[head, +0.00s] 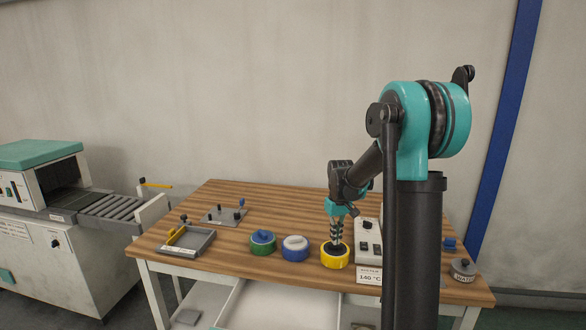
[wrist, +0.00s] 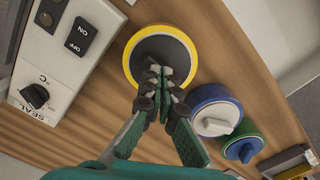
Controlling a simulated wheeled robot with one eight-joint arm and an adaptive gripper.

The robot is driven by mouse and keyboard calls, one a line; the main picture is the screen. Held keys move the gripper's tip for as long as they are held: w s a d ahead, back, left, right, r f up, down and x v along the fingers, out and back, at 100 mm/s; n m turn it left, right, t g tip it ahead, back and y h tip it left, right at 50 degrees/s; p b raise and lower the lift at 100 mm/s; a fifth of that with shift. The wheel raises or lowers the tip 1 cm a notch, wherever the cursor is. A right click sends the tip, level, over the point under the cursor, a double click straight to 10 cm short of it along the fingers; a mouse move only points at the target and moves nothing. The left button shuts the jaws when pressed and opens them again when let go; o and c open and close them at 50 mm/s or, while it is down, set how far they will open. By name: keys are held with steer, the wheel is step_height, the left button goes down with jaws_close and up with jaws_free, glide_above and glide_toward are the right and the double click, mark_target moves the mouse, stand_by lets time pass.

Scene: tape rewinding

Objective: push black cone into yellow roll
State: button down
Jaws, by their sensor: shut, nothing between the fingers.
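The yellow roll (head: 335,261) stands on the wooden table at the front, left of the white sealing unit. In the wrist view the yellow roll (wrist: 131,70) shows as a yellow ring around a dark centre. That dark centre looks like the black cone (wrist: 165,46), seated within the ring; how deep it sits I cannot tell. My gripper (wrist: 158,75) is shut and empty, with its fingertips right over or on the dark centre. In the head view my gripper (head: 336,242) points straight down at the roll. The fingers hide part of the cone.
A blue roll with a white top (head: 295,248) and a green roll with a blue top (head: 262,243) stand to the left. The white sealing unit (head: 369,232) is close on the right. A grey tray (head: 190,244) lies farther left.

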step_height(320, 180, up, 8)
stand_by(1.0)
steer(key=s+d+f+m+t, duration=0.1)
steer(key=s+f, duration=0.3)
steer(key=s, duration=0.5)
steer(key=s+d+f+m+t, duration=0.1)
steer(key=s+f, duration=0.3)
steer(key=s, duration=0.5)
steer(key=s+d+f+m+t, duration=0.1)
steer(key=s+d+f+t, duration=0.1)
steer(key=s+f, duration=0.3)
steer(key=s, duration=0.4)
steer(key=shift+m, duration=0.4)
